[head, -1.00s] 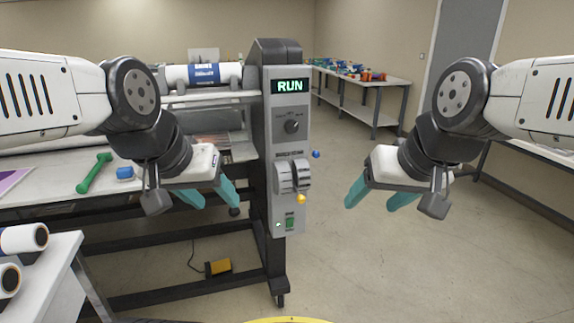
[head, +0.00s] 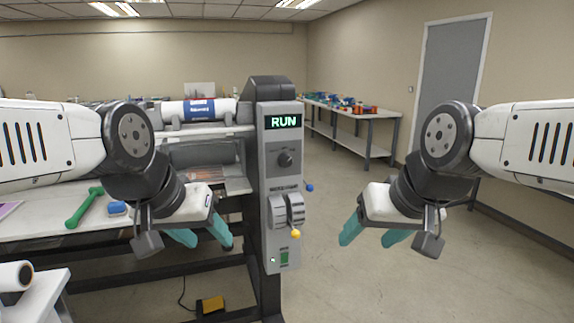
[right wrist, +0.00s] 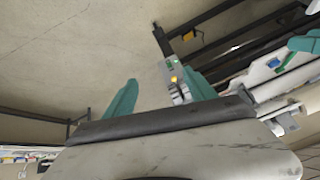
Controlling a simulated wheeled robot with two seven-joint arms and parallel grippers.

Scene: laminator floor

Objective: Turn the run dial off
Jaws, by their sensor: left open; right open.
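Below the dial are grey wheels or levers (head: 286,211) with a blue knob (head: 309,188) and a yellow knob (head: 296,234). My left gripper (head: 206,240) is open and empty, left of the panel and lower than the dial. My right gripper (head: 368,236) is open and empty, right of the panel. The panel also shows between the teal fingers in the right wrist view (right wrist: 180,92).
The laminator bed (head: 40,222) at left holds a green tool (head: 84,207) and a blue block (head: 117,208). A white roll (head: 197,109) lies on top. A yellow pedal (head: 211,304) is on the floor. A bench (head: 350,122) with coloured items stands behind. Floor to the panel's right is clear.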

